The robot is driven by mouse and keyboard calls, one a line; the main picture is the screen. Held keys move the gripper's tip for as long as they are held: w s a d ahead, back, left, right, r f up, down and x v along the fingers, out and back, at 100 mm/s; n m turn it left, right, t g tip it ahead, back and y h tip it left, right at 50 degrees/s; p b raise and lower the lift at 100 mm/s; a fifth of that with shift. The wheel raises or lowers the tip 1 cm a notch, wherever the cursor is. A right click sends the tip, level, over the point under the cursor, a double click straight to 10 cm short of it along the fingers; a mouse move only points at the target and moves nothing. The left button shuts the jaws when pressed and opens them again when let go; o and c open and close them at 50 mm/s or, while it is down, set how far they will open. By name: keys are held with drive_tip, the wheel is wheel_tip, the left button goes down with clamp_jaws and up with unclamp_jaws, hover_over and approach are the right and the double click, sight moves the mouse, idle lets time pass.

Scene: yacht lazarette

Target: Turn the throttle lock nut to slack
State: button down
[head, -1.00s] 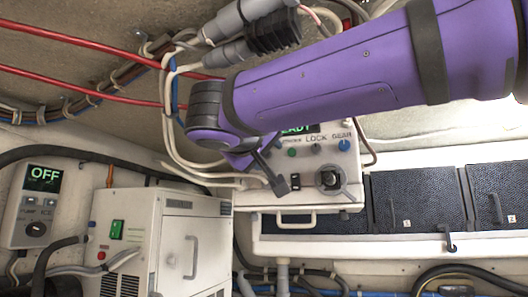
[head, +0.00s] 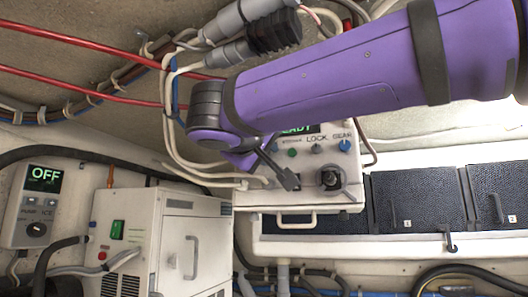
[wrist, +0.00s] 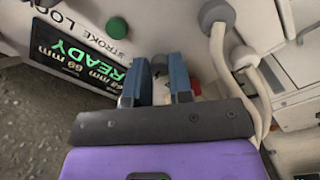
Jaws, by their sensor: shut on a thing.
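The control box (head: 305,192), with a READY display (head: 298,129), is behind my forearm in the head view. In the wrist view my gripper (wrist: 158,72) is at the panel, beside the READY display and the STROKE label. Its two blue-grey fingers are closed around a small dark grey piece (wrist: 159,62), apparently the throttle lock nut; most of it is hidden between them.
A dark knob with a lever (head: 330,180) sits on the box's lower right. Pale hoses (head: 175,140) hang close left of my wrist. A red part (wrist: 195,86) lies right of the fingers. A white cabinet (head: 170,245) stands below left.

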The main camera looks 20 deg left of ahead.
drive_tip(key=shift+n, duration=9.2)
drive_tip(key=c, duration=1)
unclamp_jaws()
drive_tip(key=s, duration=0.7)
drive_tip(key=s+a, duration=0.1)
drive_tip(key=s, duration=0.2)
drive_tip(key=shift+s, duration=0.4)
